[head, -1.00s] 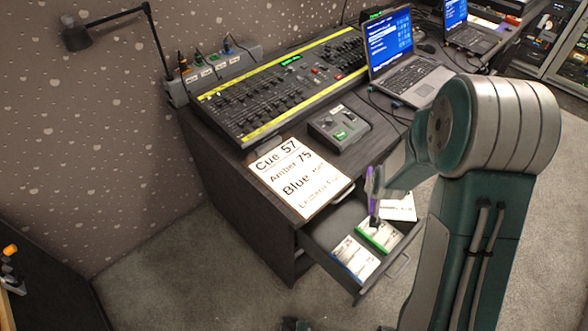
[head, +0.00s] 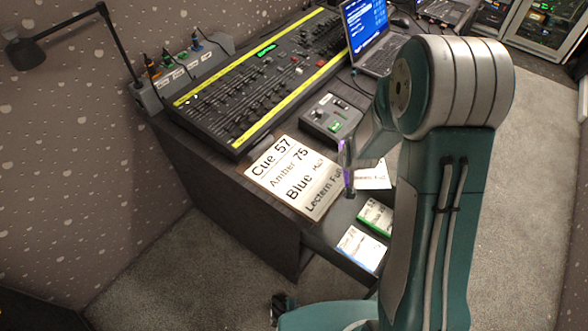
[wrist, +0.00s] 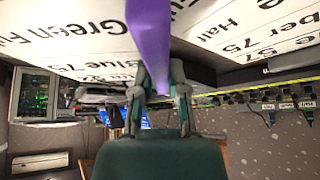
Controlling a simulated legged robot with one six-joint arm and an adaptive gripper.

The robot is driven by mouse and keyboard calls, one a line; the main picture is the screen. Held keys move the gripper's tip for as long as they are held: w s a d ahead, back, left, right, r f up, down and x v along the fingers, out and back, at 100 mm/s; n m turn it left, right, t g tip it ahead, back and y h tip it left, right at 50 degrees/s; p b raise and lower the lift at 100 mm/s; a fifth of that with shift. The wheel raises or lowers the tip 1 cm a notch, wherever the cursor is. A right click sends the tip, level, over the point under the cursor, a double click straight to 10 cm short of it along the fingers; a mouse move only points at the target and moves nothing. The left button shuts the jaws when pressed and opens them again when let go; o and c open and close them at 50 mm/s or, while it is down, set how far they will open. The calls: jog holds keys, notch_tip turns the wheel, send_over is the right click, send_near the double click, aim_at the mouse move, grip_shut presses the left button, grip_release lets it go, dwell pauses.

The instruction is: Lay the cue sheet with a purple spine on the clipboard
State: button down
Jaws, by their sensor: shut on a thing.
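My gripper (head: 348,180) is shut on the purple spine (wrist: 150,45) of a white cue sheet (head: 373,176), and the spine also shows in the head view (head: 345,157). The sheet extends to the right of the spine in the head view, above the open drawer. The clipboard (head: 290,172) lies on the desk's front corner, with large printed lines such as "Cue 57" and "Amber 75". The held spine is at the clipboard's right edge in the head view; I cannot tell the height gap. In the wrist view the held sheet (wrist: 65,40) is left of the spine and the clipboard (wrist: 245,30) right.
The open drawer (head: 318,238) holds a green-spined sheet (head: 376,217) and a blue-spined sheet (head: 360,248). A fader console (head: 255,90), a small control box (head: 331,117) and a laptop (head: 375,55) stand on the desk. A lamp (head: 25,52) stands at the left.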

jog(key=shift+s+a+r, duration=0.1)
jog(key=shift+a+r, duration=0.15)
jog(key=shift+a, duration=0.1)
jog(key=shift+d+r+n, duration=0.25)
jog(key=shift+r+n, duration=0.05)
jog(key=shift+s+a+r+y, duration=0.1)
jog(key=shift+a+r+y, duration=0.05)
jog(key=shift+r+y, duration=0.15)
jog(key=s+a+r+n+g+y, duration=0.1)
jog(key=s+a+r+n+y, duration=0.15)
jog(key=s+r+n, duration=0.35)
jog(key=s+a+r+n+g+y, duration=0.15)
jog(key=s+a+n, duration=0.25)
jog(key=s, duration=0.4)
send_near(283, 184)
jog(key=shift+w+a+f+y, duration=0.3)
jog(key=shift+w+a+f, duration=0.8)
jog(key=shift+f, duration=0.1)
jog(key=shift+w+a+f, duration=0.1)
jog(key=shift+w+f, duration=0.05)
jog(key=shift+f, duration=1.6)
